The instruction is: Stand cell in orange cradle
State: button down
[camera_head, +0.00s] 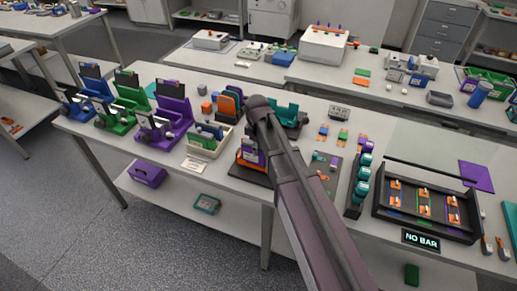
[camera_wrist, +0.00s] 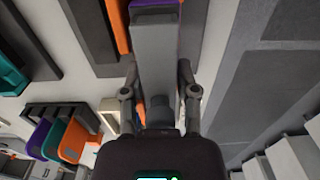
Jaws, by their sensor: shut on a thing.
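In the wrist view my gripper (camera_wrist: 157,80) has one finger on each side of a grey block-shaped cell (camera_wrist: 155,45) and is shut on it. In the head view my arm hides the gripper and the cell. An orange and purple holder (camera_head: 249,156) on a dark base shows just left of my arm. Another orange holder (camera_head: 227,105) stands behind it. I cannot tell which is the orange cradle.
Blue (camera_head: 83,93), green (camera_head: 124,100) and purple (camera_head: 171,113) stations stand at the left. A cream bin (camera_head: 208,141) is close to my arm. A dark tray (camera_head: 425,210) and "NO BAR" sign (camera_head: 422,239) are right.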

jog(key=shift+f, duration=0.15)
jog(key=shift+c, duration=1.8)
grip_release()
notch_tip(320, 180, up, 12)
jog(key=p, duration=1.2)
jog(key=shift+r, duration=0.2)
